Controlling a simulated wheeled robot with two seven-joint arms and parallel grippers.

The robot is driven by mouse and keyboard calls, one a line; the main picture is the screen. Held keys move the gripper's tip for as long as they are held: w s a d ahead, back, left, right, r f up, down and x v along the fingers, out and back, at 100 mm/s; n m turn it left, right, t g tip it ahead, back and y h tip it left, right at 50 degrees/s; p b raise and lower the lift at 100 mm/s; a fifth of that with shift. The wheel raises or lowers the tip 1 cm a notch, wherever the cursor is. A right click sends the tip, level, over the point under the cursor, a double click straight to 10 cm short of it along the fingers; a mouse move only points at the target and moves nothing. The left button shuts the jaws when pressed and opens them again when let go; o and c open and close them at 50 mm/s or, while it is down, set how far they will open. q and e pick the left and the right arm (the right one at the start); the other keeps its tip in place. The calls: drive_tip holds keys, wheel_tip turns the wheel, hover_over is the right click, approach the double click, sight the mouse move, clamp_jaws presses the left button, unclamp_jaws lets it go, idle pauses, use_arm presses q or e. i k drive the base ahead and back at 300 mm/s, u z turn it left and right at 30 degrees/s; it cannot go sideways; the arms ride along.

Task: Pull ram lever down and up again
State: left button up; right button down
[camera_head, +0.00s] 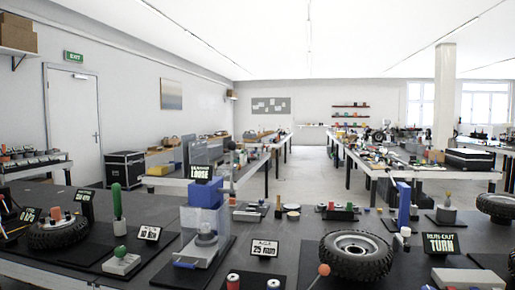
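A blue and grey press-like device (207,222) stands upright on a dark mat, left of the middle of the bench. A short blue bar (186,264) sticks out low at its front left. A dark sign reading "LOOSE" (201,172) shows above it. An orange ball knob (324,269) on a thin rod rises from the bottom edge; its base is cut off. A green upright handle (117,202) stands over a grey block at the left. I cannot tell which of these is the ram lever. Neither of my grippers shows.
Knobby tyres lie at the left (58,231) and right of centre (356,255). A "25" sign (263,249), a "TURN" sign (440,243) and a red can (233,281) stand on the dark bench. Cluttered tables and an aisle (310,160) lie beyond.

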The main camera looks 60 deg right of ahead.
sight(231, 145)
drive_tip(key=z, duration=0.75)
